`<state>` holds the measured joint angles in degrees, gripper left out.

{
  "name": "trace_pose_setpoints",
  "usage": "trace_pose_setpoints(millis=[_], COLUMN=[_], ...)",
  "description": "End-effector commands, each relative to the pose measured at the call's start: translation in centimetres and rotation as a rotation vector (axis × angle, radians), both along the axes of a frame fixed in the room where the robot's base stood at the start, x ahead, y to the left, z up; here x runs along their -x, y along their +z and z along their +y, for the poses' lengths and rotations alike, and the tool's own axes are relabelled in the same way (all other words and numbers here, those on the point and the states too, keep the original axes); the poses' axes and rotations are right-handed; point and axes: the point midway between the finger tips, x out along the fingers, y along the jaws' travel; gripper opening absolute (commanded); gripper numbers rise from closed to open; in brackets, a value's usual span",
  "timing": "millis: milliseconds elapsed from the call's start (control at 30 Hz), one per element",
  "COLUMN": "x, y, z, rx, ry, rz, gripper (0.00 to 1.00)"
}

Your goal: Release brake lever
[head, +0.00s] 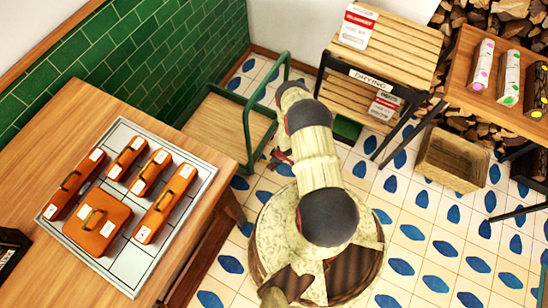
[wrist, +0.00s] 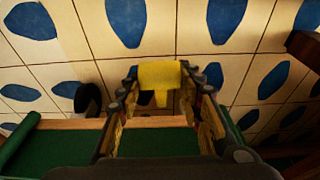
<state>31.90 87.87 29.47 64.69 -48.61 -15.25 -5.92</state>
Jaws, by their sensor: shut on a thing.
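The brake lever (wrist: 158,75) is a yellow T-shaped piece in the wrist view, in the upper middle. My gripper (wrist: 159,88) has a finger on each side of the lever's wide top and is shut on it. In the head view my gripper (head: 280,158) is low beside the right edge of the cart (head: 214,124), which has a wooden deck and a green tube frame. The lever cannot be made out in the head view. The cart's green part (wrist: 60,145) also shows in the wrist view, with a black wheel (wrist: 88,100) beside it.
A wooden table (head: 75,110) at the left holds a tray (head: 125,275) of orange cases. A slatted drying rack (head: 390,45) and a wooden crate (head: 452,158) stand at the right. Patterned tile floor (head: 430,235) is open at the lower right.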

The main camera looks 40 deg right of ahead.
Motion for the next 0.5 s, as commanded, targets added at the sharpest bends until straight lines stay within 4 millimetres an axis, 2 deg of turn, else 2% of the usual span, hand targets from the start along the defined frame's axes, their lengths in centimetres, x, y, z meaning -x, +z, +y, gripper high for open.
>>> trace_pose_setpoints(millis=[33,500], x=[-0.5,-1.4], y=[0.2,1.3], z=[0.1,0.4], rx=[-0.001,-0.002], ry=[0.004,0.005], rz=[-0.007,-0.016], gripper=[0.00,0.00])
